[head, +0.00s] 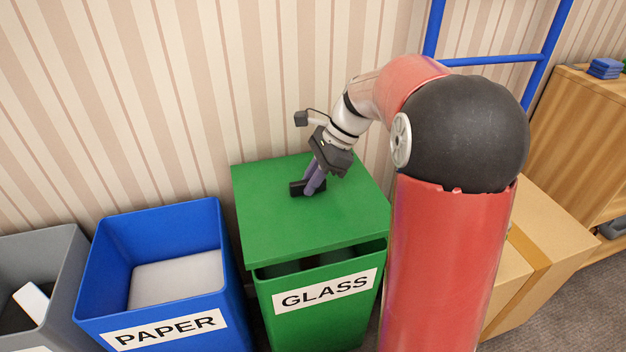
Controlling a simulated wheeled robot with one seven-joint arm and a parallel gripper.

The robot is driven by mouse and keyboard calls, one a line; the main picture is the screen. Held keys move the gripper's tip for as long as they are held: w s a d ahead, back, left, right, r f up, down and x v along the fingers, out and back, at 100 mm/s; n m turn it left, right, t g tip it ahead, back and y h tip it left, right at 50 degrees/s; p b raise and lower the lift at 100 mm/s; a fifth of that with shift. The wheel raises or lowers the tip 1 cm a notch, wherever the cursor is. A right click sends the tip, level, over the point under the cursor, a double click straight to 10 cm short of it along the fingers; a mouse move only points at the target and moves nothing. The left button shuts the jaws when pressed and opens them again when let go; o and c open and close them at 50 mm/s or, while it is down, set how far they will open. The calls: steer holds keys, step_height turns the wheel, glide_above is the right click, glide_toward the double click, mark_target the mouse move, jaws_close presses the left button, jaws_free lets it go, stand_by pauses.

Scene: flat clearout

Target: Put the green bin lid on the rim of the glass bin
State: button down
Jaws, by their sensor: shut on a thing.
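The green bin lid (290,232) is a flat square panel with a black handle (296,188) near its middle. My gripper (312,186) is shut on the lid at this handle, from above. The lid is over the glass bin (322,318), a green bin with a white GLASS label. A dark opening shows between the lid's front edge and the bin's front rim, wider at the right. The lid sits back from the front rim and looks slightly turned. Whether its back edge touches the rim is hidden.
A blue paper bin (232,290) stands close on the left, with a pale stack inside. A grey bin (70,275) is at far left. The striped wall (200,90) is behind. Cardboard boxes (560,245), a blue frame (490,60) and a wooden shelf (570,130) are at right.

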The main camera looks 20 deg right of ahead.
mark_target(316, 191)
steer(key=shift+r, duration=0.15)
steer(key=shift+f+b, duration=0.95)
steer(key=shift+f, duration=1.7)
steer(key=shift+p, duration=0.95)
steer(key=shift+f+b, duration=0.7)
steer(key=shift+f, duration=0.45)
steer(key=shift+p, duration=0.6)
stand_by(1.0)
steer(key=c, duration=1.3)
jaws_free()
